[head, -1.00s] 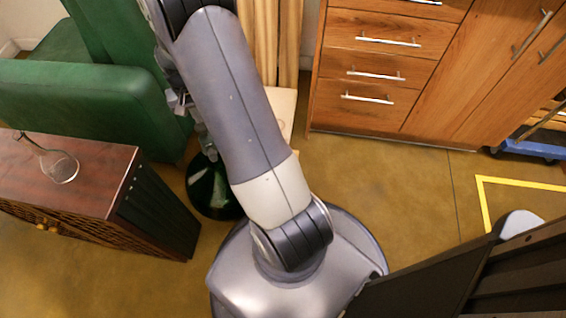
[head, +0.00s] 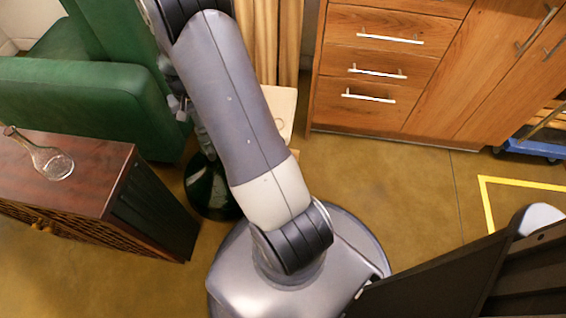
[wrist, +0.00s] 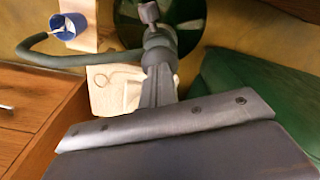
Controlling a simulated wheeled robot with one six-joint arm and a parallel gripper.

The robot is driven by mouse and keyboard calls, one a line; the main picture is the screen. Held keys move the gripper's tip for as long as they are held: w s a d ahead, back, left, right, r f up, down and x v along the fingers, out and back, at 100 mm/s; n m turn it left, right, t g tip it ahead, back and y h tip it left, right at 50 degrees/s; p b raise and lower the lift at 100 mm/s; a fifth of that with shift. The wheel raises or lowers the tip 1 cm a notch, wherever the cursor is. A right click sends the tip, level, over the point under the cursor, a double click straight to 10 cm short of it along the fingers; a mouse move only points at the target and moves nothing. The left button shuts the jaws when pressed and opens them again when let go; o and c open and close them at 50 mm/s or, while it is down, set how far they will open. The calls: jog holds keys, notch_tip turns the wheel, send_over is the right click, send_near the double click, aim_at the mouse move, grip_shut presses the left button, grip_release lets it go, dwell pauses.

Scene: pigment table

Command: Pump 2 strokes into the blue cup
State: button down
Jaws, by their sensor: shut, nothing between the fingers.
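The blue cup (wrist: 66,34), pale inside, shows at the upper left of the wrist view on a light wooden surface (wrist: 85,10).
A dark green glossy round object (head: 210,190) stands beside my arm. A dark wooden cabinet (head: 95,160) with a glass flask (head: 52,162) is at left. A green armchair (head: 90,95) is behind it. Wooden drawers (head: 375,55) stand at the back.

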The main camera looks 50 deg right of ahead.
jog(key=shift+r+p, duration=1.55)
jog(key=shift+r, duration=0.3)
notch_tip(320, 180, up, 6)
jog(key=p, duration=0.4)
jog(key=shift+p, duration=0.35)
jog(key=shift+f, duration=0.15)
notch_tip(320, 180, down, 7)
jog(key=b, duration=0.5)
jog(key=shift+b, duration=0.4)
